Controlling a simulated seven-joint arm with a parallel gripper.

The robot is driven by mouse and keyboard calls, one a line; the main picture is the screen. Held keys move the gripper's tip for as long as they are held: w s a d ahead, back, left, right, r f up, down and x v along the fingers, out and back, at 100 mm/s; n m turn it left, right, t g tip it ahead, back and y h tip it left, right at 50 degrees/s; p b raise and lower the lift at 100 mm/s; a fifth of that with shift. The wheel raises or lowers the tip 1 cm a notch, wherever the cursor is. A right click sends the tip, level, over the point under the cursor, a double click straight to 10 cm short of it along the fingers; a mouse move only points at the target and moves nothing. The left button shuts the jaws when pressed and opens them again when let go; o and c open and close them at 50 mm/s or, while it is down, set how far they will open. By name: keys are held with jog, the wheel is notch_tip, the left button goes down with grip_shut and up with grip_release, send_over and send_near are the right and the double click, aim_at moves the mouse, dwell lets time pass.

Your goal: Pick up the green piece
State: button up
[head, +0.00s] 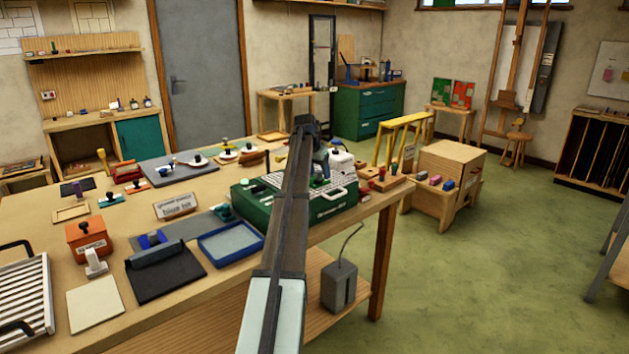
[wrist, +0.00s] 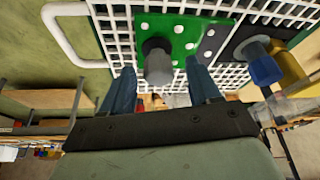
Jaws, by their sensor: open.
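The green piece (wrist: 185,30) is flat with white dots and carries a dark grey knob (wrist: 158,62). It lies on a white grid (wrist: 125,40) in the wrist view. My gripper (wrist: 160,72) is open, with its two blue-grey fingers on either side of the knob in the picture. I see no clear contact, and cannot tell how far down the fingers reach. In the head view my arm hides much of this area; the grid tops a dark green case (head: 330,209).
A dark piece with a blue knob (wrist: 263,65) sits beside the green piece, with something yellow (wrist: 290,70) next to it. The case has a white handle (wrist: 62,35). A blue tray (head: 231,243) and a name block (head: 175,206) stand left of the case.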

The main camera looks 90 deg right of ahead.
jog(key=shift+s+d+f, duration=0.1)
jog(key=shift+d+f, duration=0.05)
jog(key=shift+f, duration=0.3)
jog(key=shift+c, duration=0.2)
jog(key=c, duration=1)
jog(key=shift+r, duration=0.1)
notch_tip(320, 180, up, 10)
jog(key=o, duration=0.4)
jog(key=c, duration=0.4)
